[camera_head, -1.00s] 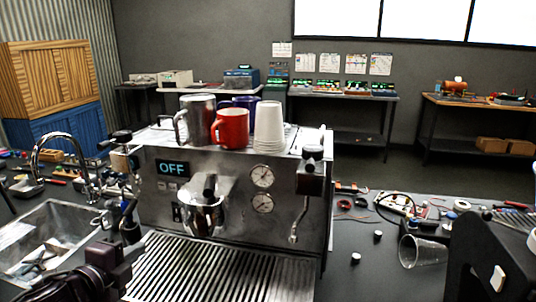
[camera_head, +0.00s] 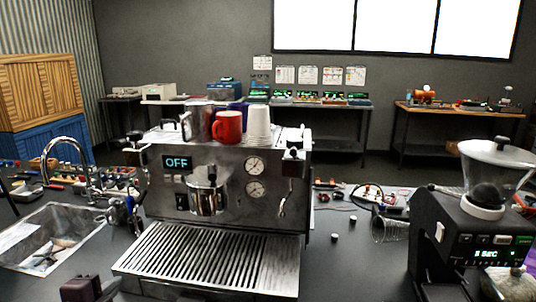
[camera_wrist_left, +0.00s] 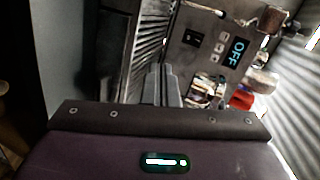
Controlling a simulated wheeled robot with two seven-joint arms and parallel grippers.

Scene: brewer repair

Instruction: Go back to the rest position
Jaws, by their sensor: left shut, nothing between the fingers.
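My left gripper (camera_head: 88,288) shows only in part at the bottom left edge of the head view, in front of the sink and the espresso machine's drip tray. In the left wrist view its two fingers (camera_wrist_left: 163,80) are together and empty. The espresso machine (camera_head: 226,194) stands upright at the centre, its display reading OFF. The display also shows in the left wrist view (camera_wrist_left: 236,52). The gripper appears apart from the machine. My right gripper is not in view.
A sink (camera_head: 50,237) with a tap lies at left. A grinder (camera_head: 470,240) stands at right, beside a clear glass (camera_head: 386,228) lying tipped over. A red mug (camera_head: 228,127) and a stack of white cups (camera_head: 258,126) top the machine. Counter right of the drip tray is mostly clear.

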